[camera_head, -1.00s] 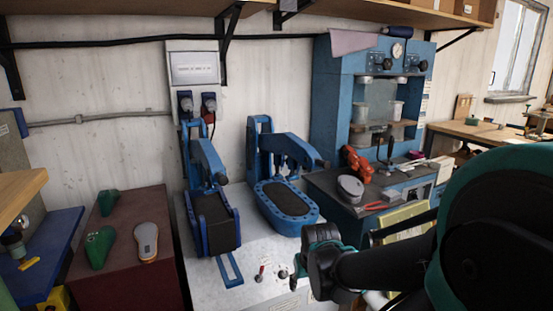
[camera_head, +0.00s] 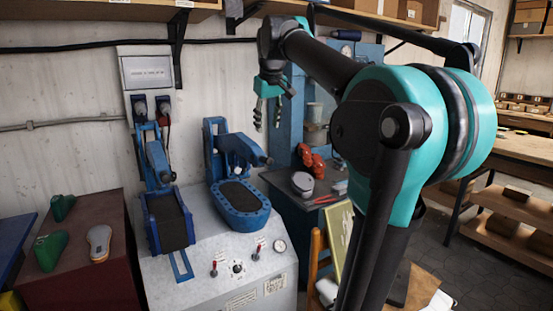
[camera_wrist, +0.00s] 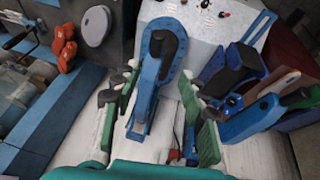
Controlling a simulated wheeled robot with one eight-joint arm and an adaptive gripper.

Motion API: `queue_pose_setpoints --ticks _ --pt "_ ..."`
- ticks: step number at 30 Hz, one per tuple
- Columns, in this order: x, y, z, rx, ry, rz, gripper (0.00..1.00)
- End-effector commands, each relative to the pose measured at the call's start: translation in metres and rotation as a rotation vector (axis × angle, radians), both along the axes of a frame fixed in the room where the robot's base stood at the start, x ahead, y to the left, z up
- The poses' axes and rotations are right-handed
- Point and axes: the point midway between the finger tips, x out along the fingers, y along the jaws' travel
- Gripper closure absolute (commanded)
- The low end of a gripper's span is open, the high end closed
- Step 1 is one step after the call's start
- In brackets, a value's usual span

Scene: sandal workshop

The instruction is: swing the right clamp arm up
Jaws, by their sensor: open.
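The right clamp arm (camera_head: 243,147) is a blue lever with a dark end, reaching forward from its blue bracket (camera_head: 210,150) and sloping down. It stands over an oval blue base (camera_head: 240,218) with a dark pad. My gripper (camera_head: 267,118) hangs open and empty above and behind the arm's dark end, pointing down. In the wrist view the right clamp arm (camera_wrist: 147,85) lies between my open fingers (camera_wrist: 158,75), seen from above. I cannot tell from the pictures how far below the fingertips it is; no contact shows.
The left clamp (camera_head: 157,160) with its rectangular pad stands beside it on the same grey bench (camera_head: 205,265). Small levers and a gauge sit at the bench front. A blue press (camera_head: 370,50) stands right, partly behind my arm. Shelves (camera_head: 90,14) run overhead.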

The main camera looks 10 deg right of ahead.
Motion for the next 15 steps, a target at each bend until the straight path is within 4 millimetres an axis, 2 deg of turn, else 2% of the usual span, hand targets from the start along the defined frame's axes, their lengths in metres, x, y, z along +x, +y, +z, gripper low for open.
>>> queue_pose_setpoints --ticks 3,6,11,15 --pt "0.001 0.001 0.016 -0.005 -0.002 0.011 0.57" --pt "0.002 0.001 0.016 -0.006 -0.002 0.014 0.57" --pt "0.01 0.001 -0.002 -0.006 -0.002 0.014 0.57" --pt "0.021 0.0 -0.027 -0.006 -0.002 0.014 0.57"
